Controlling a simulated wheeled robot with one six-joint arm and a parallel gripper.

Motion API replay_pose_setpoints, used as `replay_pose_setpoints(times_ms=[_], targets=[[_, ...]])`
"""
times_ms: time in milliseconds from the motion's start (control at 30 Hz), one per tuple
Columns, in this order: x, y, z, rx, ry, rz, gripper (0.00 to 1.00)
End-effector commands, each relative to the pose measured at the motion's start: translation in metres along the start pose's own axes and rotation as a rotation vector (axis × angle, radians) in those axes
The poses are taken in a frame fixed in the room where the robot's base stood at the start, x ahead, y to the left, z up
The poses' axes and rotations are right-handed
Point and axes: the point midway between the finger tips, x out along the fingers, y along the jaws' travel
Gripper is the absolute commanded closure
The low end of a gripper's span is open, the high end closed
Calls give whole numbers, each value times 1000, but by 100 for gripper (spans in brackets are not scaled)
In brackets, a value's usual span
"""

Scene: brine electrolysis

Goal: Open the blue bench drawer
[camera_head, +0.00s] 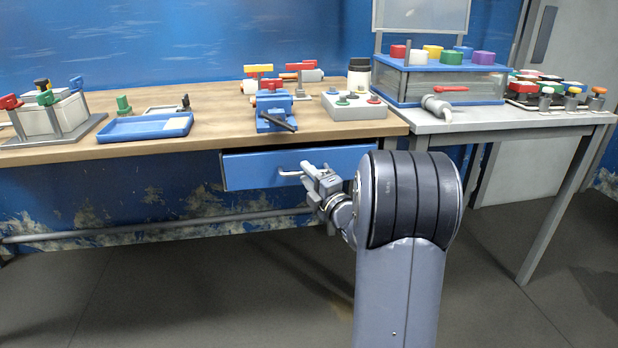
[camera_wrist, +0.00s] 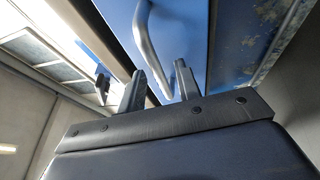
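The blue bench drawer (camera_head: 250,170) sits under the front edge of the wooden workbench, and its front faces me. Its grey bar handle (camera_head: 287,173) is at the middle of the front. My gripper (camera_head: 312,174) is at the right end of the handle. In the wrist view, the curved handle (camera_wrist: 145,38) stands out from the blue drawer front (camera_wrist: 187,30). The two fingers of my gripper (camera_wrist: 160,76) are apart there, and the lower end of the handle lies between them. I cannot tell whether either finger touches it.
The wooden workbench (camera_head: 215,133) carries a blue vise (camera_head: 272,108), a blue tray (camera_head: 145,127) and a grey control box (camera_head: 355,106). A grey side table (camera_head: 480,123) with a tank (camera_head: 440,80) stands to the right. The floor (camera_head: 200,290) below the drawer is clear.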

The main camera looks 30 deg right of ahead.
Motion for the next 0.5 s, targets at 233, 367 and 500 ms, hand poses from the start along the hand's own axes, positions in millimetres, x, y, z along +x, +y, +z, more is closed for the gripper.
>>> replay_pose_setpoints(times_ms=[233,367,500], targets=[[0,0,0,0,0,0,81],[0,0,0,0,0,0,91],[0,0,0,0,0,0,100]])
